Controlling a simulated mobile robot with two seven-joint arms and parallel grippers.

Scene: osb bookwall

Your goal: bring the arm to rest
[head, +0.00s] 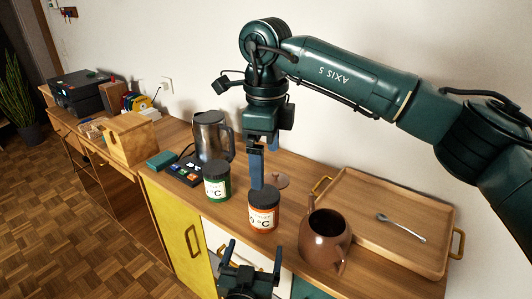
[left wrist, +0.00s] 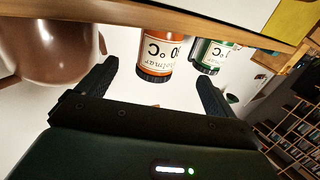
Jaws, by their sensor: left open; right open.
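My right gripper (head: 257,170) hangs down from the green arm that comes in from the right. Its blue fingers are open, seen edge-on, above the counter behind the orange jar (head: 263,207); contact with anything cannot be told. My left gripper (head: 253,258) is low in the head view, in front of the counter edge, with its two dark fingers spread and empty. In the left wrist view the fingers (left wrist: 156,88) are also apart. That view shows the orange jar (left wrist: 160,52), the green jar (left wrist: 209,52) and the brown pot (left wrist: 50,45) beyond them.
On the counter (head: 208,205) stand the green jar (head: 217,182), a steel jug (head: 211,138), a round lid (head: 276,181) and the brown pot (head: 325,240). A wooden tray (head: 357,186) holds a spoon (head: 400,227). A wooden box (head: 130,138) stands farther left. Open floor (head: 70,225) lies left.

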